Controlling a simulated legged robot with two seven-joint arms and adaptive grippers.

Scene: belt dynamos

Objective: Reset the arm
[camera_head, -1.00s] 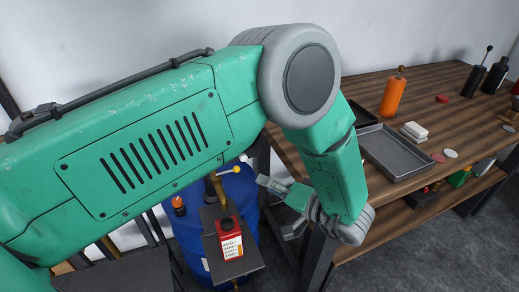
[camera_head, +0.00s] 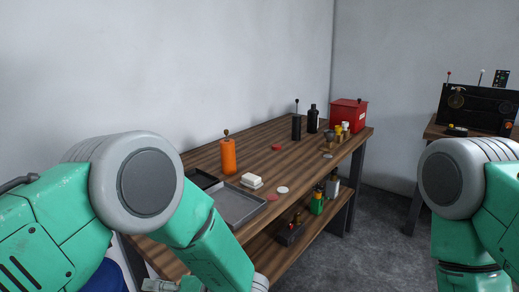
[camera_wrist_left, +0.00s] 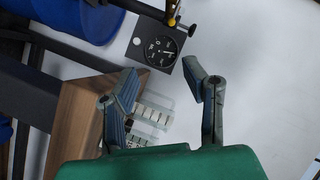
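My left arm (camera_head: 210,235) comes in from the left of the head view, with its forearm angled down in front of the workbench.
A wooden workbench (camera_head: 215,158) carries an orange bottle (camera_head: 228,157), grey tray (camera_head: 238,208), white block (camera_head: 251,181), black bottles and a red box (camera_head: 348,113). A second bench with a black device (camera_head: 478,107) stands right. The left wrist view shows a dial gauge (camera_wrist_left: 156,45) and blue barrel (camera_wrist_left: 85,18).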

